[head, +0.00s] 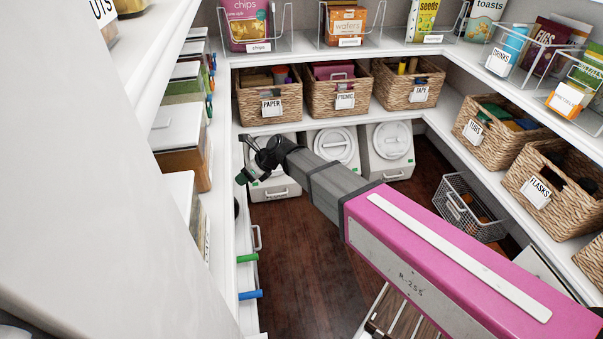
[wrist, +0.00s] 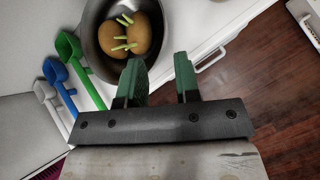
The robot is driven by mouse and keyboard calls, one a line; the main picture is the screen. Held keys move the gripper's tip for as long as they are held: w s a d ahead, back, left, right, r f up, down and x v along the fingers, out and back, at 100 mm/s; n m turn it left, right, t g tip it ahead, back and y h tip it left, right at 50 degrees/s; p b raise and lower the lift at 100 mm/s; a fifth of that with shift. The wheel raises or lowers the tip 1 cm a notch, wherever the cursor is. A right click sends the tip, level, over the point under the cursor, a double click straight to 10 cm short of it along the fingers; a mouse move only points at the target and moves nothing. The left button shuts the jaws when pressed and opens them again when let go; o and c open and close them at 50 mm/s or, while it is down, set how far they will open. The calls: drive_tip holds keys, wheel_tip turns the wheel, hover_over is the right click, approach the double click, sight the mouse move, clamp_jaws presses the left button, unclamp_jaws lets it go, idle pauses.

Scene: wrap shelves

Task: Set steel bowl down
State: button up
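The steel bowl (wrist: 88,44) stands on a white shelf (wrist: 208,25) in the wrist view. It holds brown round food, perhaps potatoes, with several green sticks on top. My gripper (wrist: 159,66) has its two green fingers spread apart at the bowl's near right side. The left finger overlaps the bowl's near edge in the picture and the right finger is beyond its rim; I cannot tell whether they touch it. In the head view my gripper (head: 241,178) is at the left shelf's edge, and the bowl is mostly or wholly hidden there.
Green (wrist: 68,47), blue (wrist: 55,72) and white (wrist: 44,92) scoops lie left of the bowl. Wooden floor (head: 300,250) is open below. Wicker baskets (head: 268,100) and white lidded bins (head: 388,150) line the back. A wire basket (head: 465,205) stands at right.

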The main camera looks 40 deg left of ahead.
drive_tip(key=w+d+f+n+t, duration=0.2)
drive_tip(key=w+d+n+t, duration=0.15)
drive_tip(key=w+d, duration=1.45)
drive_tip(key=w+d+f+n+t+h, duration=0.25)
drive_tip(key=w+d+n, duration=0.25)
drive_tip(key=w+d, duration=1.2)
drive_tip(key=d+f+n+h, duration=0.1)
drive_tip(key=d+n+h, duration=0.4)
drive_tip(key=d, duration=3.8)
drive_tip(key=shift+d+n+g, duration=0.25)
drive_tip(key=shift+n+g, duration=0.05)
drive_tip(key=shift+n, duration=0.55)
drive_tip(key=shift+s, duration=0.1)
